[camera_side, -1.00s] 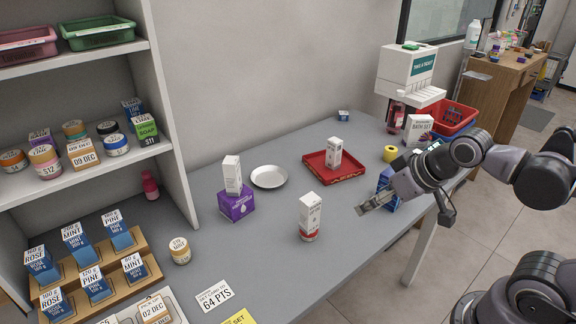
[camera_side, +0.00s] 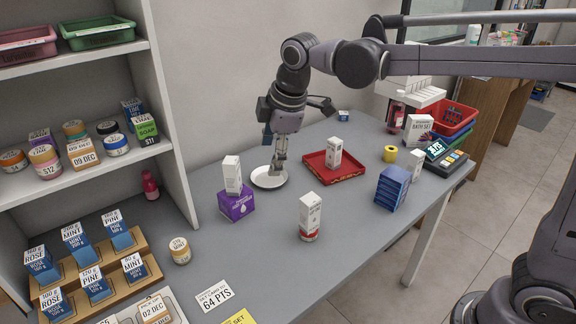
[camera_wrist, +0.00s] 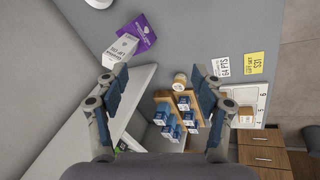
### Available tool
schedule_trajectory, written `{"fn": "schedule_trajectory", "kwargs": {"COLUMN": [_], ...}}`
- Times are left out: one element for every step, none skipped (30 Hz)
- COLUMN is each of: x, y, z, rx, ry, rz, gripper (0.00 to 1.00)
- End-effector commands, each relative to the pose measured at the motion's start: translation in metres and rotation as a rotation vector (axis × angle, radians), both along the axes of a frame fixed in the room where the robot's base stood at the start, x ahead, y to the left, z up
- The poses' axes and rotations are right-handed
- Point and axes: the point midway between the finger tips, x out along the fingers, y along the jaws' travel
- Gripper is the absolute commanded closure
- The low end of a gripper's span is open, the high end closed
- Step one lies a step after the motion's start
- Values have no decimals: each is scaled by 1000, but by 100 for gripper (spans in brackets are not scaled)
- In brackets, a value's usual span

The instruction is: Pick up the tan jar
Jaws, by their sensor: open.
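The tan jar (camera_side: 180,250), a small round jar with a tan lid and pale label, stands upright on the grey counter near the stepped wooden rack. In the wrist view the jar (camera_wrist: 180,80) shows between my fingers, a little right of the middle, at a distance. My gripper (camera_side: 277,168) points down and appears over the white plate in the side view, apart from the jar. In the wrist view my gripper (camera_wrist: 158,80) has its two fingers spread wide with nothing between them.
The wooden rack (camera_side: 142,284) with blue boxes stands left of the jar, below a white shelf unit (camera_side: 170,130). A purple box (camera_side: 237,204) with a white carton (camera_side: 232,175) on it stands between plate (camera_side: 262,183) and jar. Counter right of the jar is clear.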

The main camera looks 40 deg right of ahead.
Motion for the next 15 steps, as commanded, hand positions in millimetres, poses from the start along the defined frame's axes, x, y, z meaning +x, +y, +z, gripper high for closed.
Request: {"fn": "schedule_trajectory", "kwargs": {"x": [13,19,27,32,38,45,50,54,60,64,68,73,76,78,82], "y": [15,22,31,39,46,56,64,71,82,90,98,109,117,125,135], "z": [-3,-5,-8,-10,-13,-18,-21,-25,-31,-35,-40,-46,-52,-57,-65], "rx": [-26,-42,-63,-79,-94,-114,-129,-144,-164,-177,-191,-209,-222,-236,-255], "ry": [15,23,34,42,51,63,71,80,91,99,109,120,129,137,148], "rz": [70,109,162,204,243,299,340,380,435,475,516,571,612,653,708], "gripper": [32,32,32,32,32,32,32,32,32,32,32,32,32,32,32]}}
